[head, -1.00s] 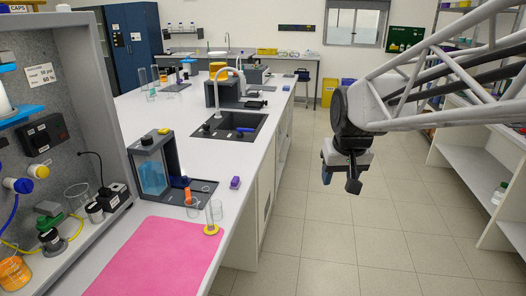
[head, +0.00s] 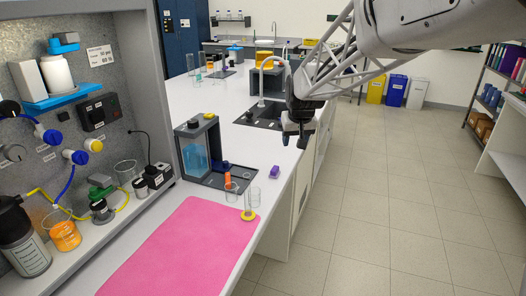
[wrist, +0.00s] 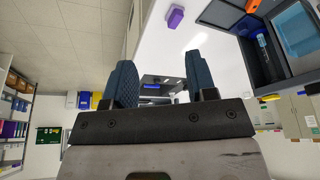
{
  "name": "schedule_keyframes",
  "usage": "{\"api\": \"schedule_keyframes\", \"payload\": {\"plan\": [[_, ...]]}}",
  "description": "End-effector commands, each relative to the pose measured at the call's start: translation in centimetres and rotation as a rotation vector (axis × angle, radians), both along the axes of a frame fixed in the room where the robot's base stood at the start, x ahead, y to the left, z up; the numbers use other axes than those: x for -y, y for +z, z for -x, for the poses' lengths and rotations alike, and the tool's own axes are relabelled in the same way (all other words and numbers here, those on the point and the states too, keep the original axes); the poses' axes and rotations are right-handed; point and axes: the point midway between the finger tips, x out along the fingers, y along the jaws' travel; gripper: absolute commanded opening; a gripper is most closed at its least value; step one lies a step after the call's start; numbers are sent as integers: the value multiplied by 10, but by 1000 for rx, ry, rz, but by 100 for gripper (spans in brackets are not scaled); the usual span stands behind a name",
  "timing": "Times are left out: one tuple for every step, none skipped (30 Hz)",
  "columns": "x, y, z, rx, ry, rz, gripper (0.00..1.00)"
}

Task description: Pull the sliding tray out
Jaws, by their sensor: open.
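The bench rig (head: 190,128) is a dark frame around a clear tank of blue liquid. A flat dark tray-like base (head: 214,180) reaches out from its front on the white bench; I cannot tell whether this is the sliding tray or how far it slides. The rig (wrist: 248,22) also shows sideways at the upper right of the wrist view. My gripper (head: 295,142) hangs by the bench's right edge, beyond and right of the rig, apart from it. In the wrist view its two blue ridged fingers (wrist: 160,78) are apart with nothing between them.
A pink mat (head: 175,250) lies in front. A grey panel with bottles and tubing (head: 85,165) stands at left. The floor aisle at right is clear.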

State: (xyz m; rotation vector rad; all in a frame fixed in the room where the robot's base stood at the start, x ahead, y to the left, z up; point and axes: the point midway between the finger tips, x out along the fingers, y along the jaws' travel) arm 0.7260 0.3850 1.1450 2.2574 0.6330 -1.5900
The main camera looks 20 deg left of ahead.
Motion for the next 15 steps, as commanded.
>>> {"api": "schedule_keyframes", "payload": {"plan": [[-17, -7, -6, 0, 16, 0, 52], [-26, -10, -10, 2, 24, -1, 52], [-39, -15, -14, 3, 35, -2, 52], [-47, -18, -17, 4, 44, -3, 52], [-57, -21, -20, 6, 52, -4, 52], [-70, -27, -24, 7, 63, -5, 52], [-79, -30, -27, 10, 71, -6, 52], [-88, -34, -30, 11, 79, -7, 52], [-101, -39, -32, 13, 90, -8, 52], [-111, -43, -35, 14, 99, -9, 52], [-120, -47, -37, 15, 107, -10, 52], [-133, -53, -40, 17, 117, -12, 52], [-143, -57, -41, 18, 126, -13, 52], [-153, -61, -43, 20, 134, -14, 52], [-165, -67, -45, 21, 145, -15, 52]]}}
